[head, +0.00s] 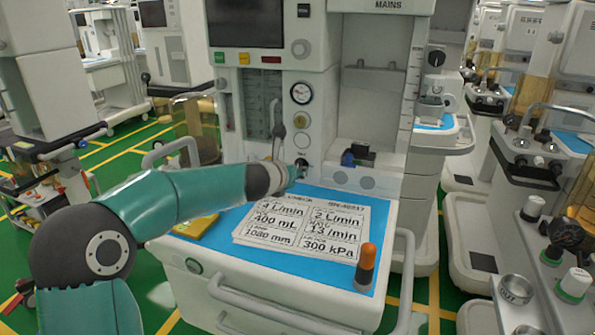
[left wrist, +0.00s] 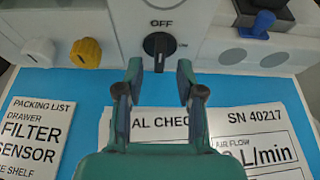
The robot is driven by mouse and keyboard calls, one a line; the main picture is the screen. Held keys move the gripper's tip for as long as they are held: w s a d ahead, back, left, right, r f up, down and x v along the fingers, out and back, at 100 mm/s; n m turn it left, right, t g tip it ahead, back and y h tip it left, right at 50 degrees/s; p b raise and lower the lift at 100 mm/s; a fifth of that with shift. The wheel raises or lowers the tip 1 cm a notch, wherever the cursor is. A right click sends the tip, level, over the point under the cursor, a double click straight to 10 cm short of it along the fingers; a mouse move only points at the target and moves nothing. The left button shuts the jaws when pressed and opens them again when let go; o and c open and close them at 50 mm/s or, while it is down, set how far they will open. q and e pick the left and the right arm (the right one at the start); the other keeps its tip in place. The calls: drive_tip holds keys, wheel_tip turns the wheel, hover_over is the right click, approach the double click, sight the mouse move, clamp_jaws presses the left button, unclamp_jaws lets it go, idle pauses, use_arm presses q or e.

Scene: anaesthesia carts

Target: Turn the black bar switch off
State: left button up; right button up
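The black bar switch (left wrist: 159,48) is on the white panel at the top middle of the left wrist view, under the printed word OFF. Its bar stands roughly upright in that view; I cannot tell which end is the pointer. My left gripper (left wrist: 160,82) is open and empty, with one finger on each side just short of the switch, apparently apart from it. In the head view my left gripper (head: 297,170) reaches to the cart's front panel and partly hides the switch area. My right gripper is in neither view.
A yellow knob (left wrist: 86,52) and a white knob (left wrist: 39,52) sit left of the switch. A blue part (left wrist: 258,22) is at the right. Printed sheets (head: 310,225) lie on the blue top. An orange-capped cylinder (head: 366,265) stands at its front right.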

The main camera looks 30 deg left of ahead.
use_arm(q)
drive_tip(key=v, duration=0.9)
drive_tip(key=shift+s+d, duration=0.1)
drive_tip(key=shift+s, duration=0.1)
drive_tip(key=shift+f, duration=0.1)
